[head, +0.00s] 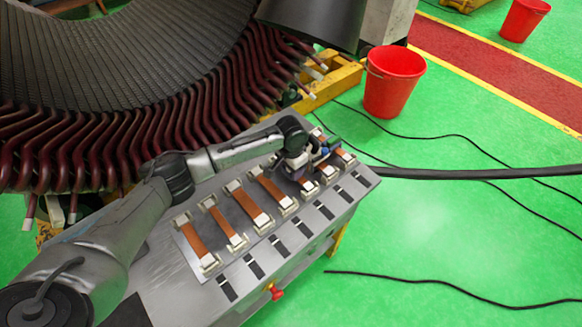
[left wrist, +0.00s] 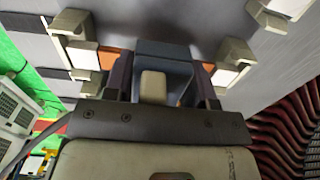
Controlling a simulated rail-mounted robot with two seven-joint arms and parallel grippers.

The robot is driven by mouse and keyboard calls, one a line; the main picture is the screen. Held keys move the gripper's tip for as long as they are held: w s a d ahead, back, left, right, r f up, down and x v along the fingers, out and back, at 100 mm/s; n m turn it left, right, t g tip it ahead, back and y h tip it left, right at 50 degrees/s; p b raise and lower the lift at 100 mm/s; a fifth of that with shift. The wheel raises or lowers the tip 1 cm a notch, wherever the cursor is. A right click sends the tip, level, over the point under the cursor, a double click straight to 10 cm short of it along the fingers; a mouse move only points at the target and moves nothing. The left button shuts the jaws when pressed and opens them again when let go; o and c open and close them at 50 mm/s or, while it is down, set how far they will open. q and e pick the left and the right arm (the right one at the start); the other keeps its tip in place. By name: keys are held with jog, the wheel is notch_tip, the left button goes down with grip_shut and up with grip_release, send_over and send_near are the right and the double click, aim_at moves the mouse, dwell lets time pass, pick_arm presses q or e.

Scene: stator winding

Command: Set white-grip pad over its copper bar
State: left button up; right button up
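The white-grip pad (left wrist: 165,70) is a dark blue-grey block with a pale grip (left wrist: 152,87), in the left wrist view. It sits across its copper bar (left wrist: 112,58), which shows orange on both sides; whether it rests fully on the bar is hidden. My left gripper (left wrist: 163,88) has one dark finger on each side of the pad. The fingers look apart, with a strip of orange between the pad and the right finger. In the head view my left gripper (head: 305,165) is low over the far right bars and hides the pad. My right gripper is out of view.
The grey bench (head: 165,285) carries several copper bars (head: 243,203) in white end holders, with a row of dark rectangles along its front edge. Blue and green pieces (head: 324,152) show close beside my gripper. The large wound stator (head: 190,110) stands behind the bench.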

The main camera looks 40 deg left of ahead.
pick_arm(q)
jog(key=shift+o, duration=1.4)
jog(key=shift+s+f, duration=0.2)
jog(key=shift+f, duration=0.25)
jog(key=shift+o, duration=1.3)
jog(key=shift+w+a, duration=0.1)
jog(key=shift+a, duration=0.1)
jog(key=shift+d, duration=0.1)
jog(key=shift+r, duration=0.1)
jog(key=shift+d+r, duration=0.1)
jog(key=shift+r, duration=0.2)
notch_tip(320, 180, up, 14)
jog(key=p, duration=0.1)
jog(key=shift+w+a, duration=0.15)
jog(key=shift+a, duration=0.1)
